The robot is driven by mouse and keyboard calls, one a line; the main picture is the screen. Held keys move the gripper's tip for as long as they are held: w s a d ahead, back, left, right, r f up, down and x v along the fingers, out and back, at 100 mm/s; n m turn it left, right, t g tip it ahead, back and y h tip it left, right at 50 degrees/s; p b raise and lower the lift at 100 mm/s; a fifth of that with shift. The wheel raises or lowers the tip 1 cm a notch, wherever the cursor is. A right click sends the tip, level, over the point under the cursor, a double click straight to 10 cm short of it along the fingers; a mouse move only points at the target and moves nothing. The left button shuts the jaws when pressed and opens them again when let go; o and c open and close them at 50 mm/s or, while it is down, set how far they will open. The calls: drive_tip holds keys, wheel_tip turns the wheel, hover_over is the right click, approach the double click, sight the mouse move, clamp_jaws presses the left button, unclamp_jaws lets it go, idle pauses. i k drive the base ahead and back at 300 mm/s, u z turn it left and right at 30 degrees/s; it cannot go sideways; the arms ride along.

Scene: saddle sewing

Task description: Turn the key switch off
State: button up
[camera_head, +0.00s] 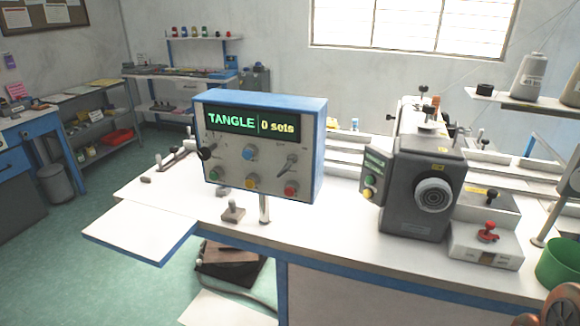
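A blue-and-white control box (312,140) stands on a post at the middle of the white worktable. Its display (240,121) reads "TANGLE" and "0 sets". Its front has a black knob (207,153) at the left, a blue button (250,153), and a grey lever-like switch (287,166) tilted up to the right. I cannot tell for sure which control is the key switch; no separate key is clear at this size. My gripper is not in view.
A grey sewing machine (420,165) stands right of the box, with a small white box with a red knob (487,232) beside it. A table leaf (140,230) juts out front left.

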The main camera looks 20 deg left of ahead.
sight(291, 160)
drive_tip(key=u, duration=3)
drive_tip(key=i, duration=2.8)
drive_tip(key=z, duration=2.95)
